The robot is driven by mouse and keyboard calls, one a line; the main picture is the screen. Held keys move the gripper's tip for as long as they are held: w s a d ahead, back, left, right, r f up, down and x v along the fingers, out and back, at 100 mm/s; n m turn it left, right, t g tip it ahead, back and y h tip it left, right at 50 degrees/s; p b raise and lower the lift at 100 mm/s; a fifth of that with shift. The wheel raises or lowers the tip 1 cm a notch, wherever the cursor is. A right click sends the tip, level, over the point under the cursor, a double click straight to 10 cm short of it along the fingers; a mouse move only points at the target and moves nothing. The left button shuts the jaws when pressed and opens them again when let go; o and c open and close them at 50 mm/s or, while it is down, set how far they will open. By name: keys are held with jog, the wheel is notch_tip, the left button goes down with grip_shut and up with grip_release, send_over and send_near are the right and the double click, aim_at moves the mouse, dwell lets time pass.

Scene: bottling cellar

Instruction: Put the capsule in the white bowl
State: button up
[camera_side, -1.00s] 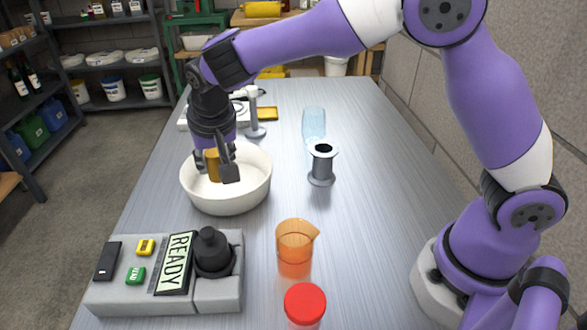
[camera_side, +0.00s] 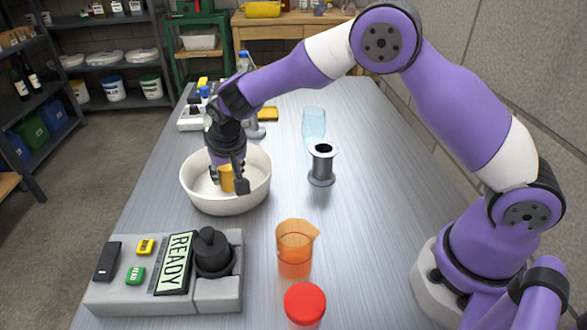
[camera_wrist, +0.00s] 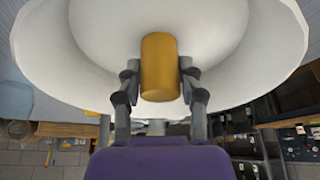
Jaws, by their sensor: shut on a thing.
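The capsule (camera_wrist: 160,68) is a golden-yellow cylinder. My gripper (camera_side: 228,182) is shut on it, one finger on each side. In the side view the capsule (camera_side: 227,178) is inside the rim of the white bowl (camera_side: 225,203), low down, partly covered by a finger. In the wrist view the bowl (camera_wrist: 40,55) fills the background around the capsule. I cannot tell whether the capsule touches the bowl's floor.
A grey spool (camera_side: 321,166) and a clear blue glass (camera_side: 313,123) stand right of the bowl. In front are an orange beaker (camera_side: 295,250), a red-lidded jar (camera_side: 305,302) and a scale-like device reading READY (camera_side: 175,263). Behind the bowl is more equipment (camera_side: 190,118). The table's right side is clear.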

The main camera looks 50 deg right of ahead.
jog(key=o, duration=0.6)
jog(key=shift+o, duration=0.2)
jog(key=v, duration=1.2)
jog(key=s+d+r+n, duration=0.2)
jog(key=s+d+r, duration=0.4)
jog(key=s, duration=0.2)
jog(key=s+d+f+n+t+y, duration=0.1)
jog(key=s+d+n, duration=0.1)
jog(key=s, duration=1)
jog(key=shift+s+d+f+y, duration=0.35)
jog(key=shift+d+y, duration=0.05)
jog(key=shift+d, duration=0.05)
